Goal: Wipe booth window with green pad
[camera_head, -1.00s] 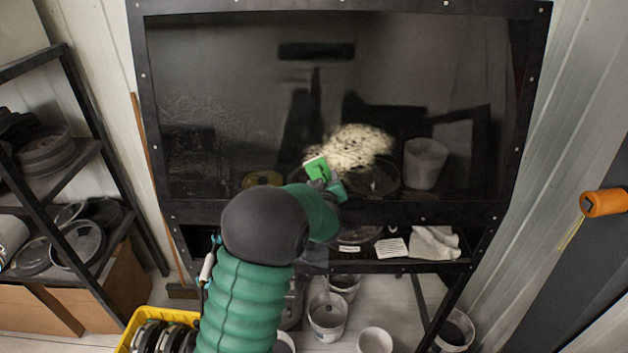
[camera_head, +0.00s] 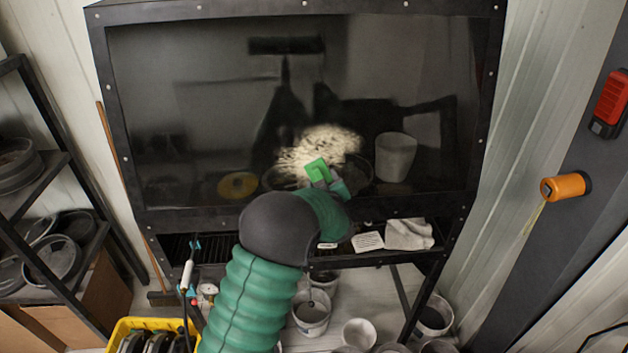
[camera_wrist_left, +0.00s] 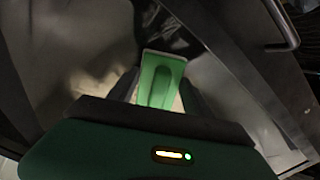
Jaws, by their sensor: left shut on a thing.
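The booth window (camera_head: 210,110) is a large dark pane in a black bolted frame. A pale speckled patch (camera_head: 330,138) shows on or behind its lower middle. My left gripper (camera_head: 326,178) is shut on the green pad (camera_head: 317,168) in front of that patch. The pad also shows in the left wrist view (camera_wrist_left: 160,80), between the two dark fingers of my left gripper (camera_wrist_left: 158,98). I cannot tell whether the pad touches the pane. My green-sleeved left arm hides part of the ledge below. My right gripper is not in view.
Buckets (camera_head: 312,312) stand on the floor below. A black shelf (camera_head: 70,165) is at the left, a yellow crate (camera_head: 118,333) at lower left. An orange reel (camera_head: 566,187) hangs at right.

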